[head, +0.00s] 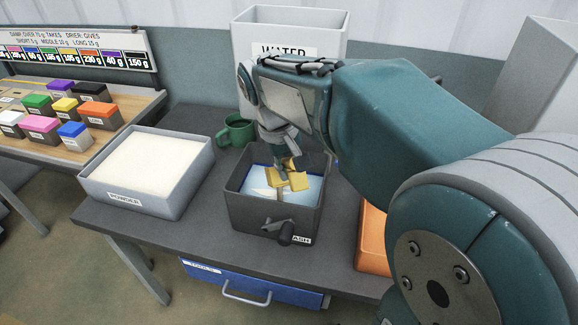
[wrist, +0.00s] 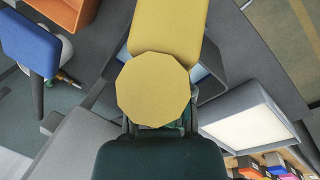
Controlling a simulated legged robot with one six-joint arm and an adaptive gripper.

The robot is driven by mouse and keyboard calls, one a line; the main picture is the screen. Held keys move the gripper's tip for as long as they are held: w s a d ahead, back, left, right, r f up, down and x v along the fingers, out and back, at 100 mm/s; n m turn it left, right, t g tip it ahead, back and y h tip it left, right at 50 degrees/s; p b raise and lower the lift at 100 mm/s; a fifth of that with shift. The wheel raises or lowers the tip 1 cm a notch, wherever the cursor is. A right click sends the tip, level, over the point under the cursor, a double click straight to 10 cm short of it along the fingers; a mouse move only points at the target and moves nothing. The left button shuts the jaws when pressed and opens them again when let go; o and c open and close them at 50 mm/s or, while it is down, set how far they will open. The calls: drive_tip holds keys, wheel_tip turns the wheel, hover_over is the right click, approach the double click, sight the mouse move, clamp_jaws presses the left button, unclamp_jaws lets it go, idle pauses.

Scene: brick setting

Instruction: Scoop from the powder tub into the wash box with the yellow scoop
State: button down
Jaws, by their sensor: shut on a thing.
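The powder tub (head: 133,200) is a light grey box at the left of the table, filled with white powder. The wash box (head: 262,215) is a dark grey open box at the table's middle, with pale blue contents and a whitish patch inside. My gripper (head: 284,172) is above the wash box, shut on the yellow scoop (head: 299,181). The scoop is low over or inside the box opening; I cannot tell whether it touches the contents. In the wrist view the scoop (wrist: 165,30) hides most of the wash box. Whether the scoop holds powder is not visible.
A green mug (head: 236,131) stands behind the wash box. The tall WATER container (head: 290,25) is at the back. An orange bin (head: 372,240) is at the right, partly behind my arm. A blue drawer (head: 250,283) is below. Coloured blocks (head: 65,106) sit on a left bench.

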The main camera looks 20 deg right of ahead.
drive_tip(key=shift+w+r, duration=0.15)
drive_tip(key=shift+w, duration=0.2)
drive_tip(key=shift+s+r+t, duration=0.15)
drive_tip(key=shift+r+t, duration=0.45)
drive_tip(key=shift+t, duration=0.4)
drive_tip(key=r+t, duration=0.1)
drive_tip(key=t, duration=0.3)
drive_tip(key=shift+r+m, duration=0.4)
drive_tip(key=shift+r+t+h, duration=0.3)
drive_tip(key=shift+r+t, duration=0.7)
drive_tip(key=shift+t, duration=0.1)
